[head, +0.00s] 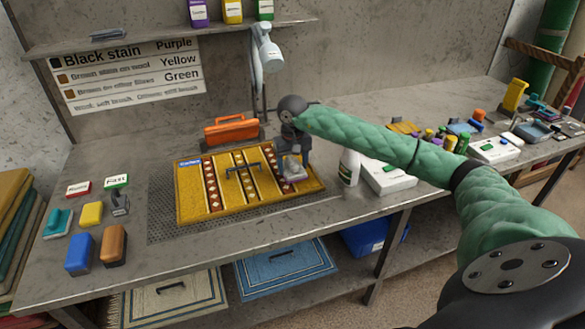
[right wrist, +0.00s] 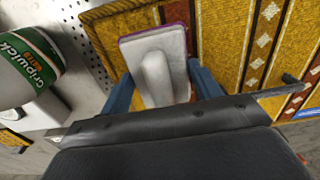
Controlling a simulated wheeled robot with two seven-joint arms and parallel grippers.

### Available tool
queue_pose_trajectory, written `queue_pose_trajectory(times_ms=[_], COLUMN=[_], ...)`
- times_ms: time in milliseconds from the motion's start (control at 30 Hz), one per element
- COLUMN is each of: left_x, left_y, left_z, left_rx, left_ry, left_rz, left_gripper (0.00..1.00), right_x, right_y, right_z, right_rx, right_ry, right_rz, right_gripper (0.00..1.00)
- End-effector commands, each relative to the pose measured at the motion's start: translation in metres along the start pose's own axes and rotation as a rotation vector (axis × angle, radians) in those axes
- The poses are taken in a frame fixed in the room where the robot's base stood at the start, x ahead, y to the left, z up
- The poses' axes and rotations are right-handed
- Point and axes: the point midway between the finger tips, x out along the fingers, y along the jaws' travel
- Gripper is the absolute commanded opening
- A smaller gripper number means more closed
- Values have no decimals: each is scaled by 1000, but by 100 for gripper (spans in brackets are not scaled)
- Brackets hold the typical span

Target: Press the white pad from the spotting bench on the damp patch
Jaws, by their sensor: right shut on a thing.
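My right gripper (head: 292,168) is over the right part of the yellow striped rug (head: 195,207). It is shut on a white-grey pad (head: 293,174) with a raised grip. In the right wrist view the pad (right wrist: 176,42) sits between the two blue fingers, with a thin purple edge along its rim. The rug (right wrist: 224,35) lies directly beneath it. I cannot tell whether the pad touches the rug. No damp patch can be made out; the pad and gripper hide part of the rug. My left gripper is not in view.
A white Gripwick bottle (head: 349,167) stands just right of the rug. A dark bar handle (head: 243,168) lies across the rug. An orange case (head: 231,130) is behind it. Colored blocks (head: 78,254) stand at left. A lamp (head: 266,50) hangs above.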

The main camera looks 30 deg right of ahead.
Motion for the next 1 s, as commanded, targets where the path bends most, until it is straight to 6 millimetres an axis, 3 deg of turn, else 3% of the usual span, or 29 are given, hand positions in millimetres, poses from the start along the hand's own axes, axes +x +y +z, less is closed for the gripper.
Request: queue_pose_trajectory(times_ms=[700, 1000], left_x=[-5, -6], left_y=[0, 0], left_z=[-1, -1], left_rx=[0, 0], left_ry=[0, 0], left_rz=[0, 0], left_gripper=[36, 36], right_x=[-42, -46], right_y=[0, 0], right_z=[0, 0], right_rx=[0, 0], right_ry=[2, 1], right_rz=[0, 0], right_gripper=[43, 43])
